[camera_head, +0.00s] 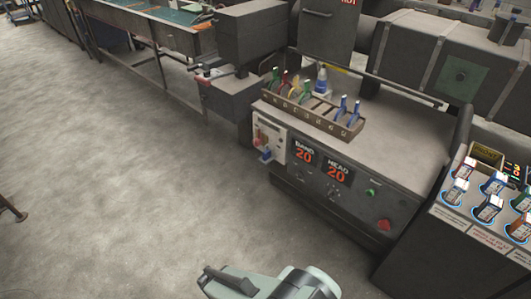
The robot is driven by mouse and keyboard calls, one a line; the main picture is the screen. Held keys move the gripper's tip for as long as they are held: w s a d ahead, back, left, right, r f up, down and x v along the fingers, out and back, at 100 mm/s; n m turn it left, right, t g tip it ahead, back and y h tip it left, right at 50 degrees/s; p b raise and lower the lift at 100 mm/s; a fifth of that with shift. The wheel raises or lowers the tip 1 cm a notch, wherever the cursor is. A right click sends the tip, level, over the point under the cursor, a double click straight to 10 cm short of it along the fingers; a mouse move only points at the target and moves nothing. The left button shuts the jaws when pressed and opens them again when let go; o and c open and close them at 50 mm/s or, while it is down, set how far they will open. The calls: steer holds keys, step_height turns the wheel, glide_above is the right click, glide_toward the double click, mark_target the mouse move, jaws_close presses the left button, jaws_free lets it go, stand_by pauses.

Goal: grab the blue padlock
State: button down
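A small blue piece (266,155) hangs low on the white panel (268,136) at the left end of the machine's front; it looks like a padlock but is too small to be sure. Several blue-bodied pieces with pale labels, one of them here (495,183), sit on the sloping panel at the right edge; they may also be padlocks. Part of my arm (270,284), pale green and dark grey, shows at the bottom edge, well below and apart from all of these. I cannot see my gripper's fingers.
The machine's top bears a brown slotted tray (313,118) with several coloured-handled pieces and a blue-and-white bottle (321,79). Its dark front (335,185) has two displays reading 20, knobs, and a green and a red button.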

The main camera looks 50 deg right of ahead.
steer(key=c, duration=1.8)
jaws_free()
steer(key=shift+c, duration=0.2)
steer(key=o, duration=1)
steer(key=shift+c, duration=0.2)
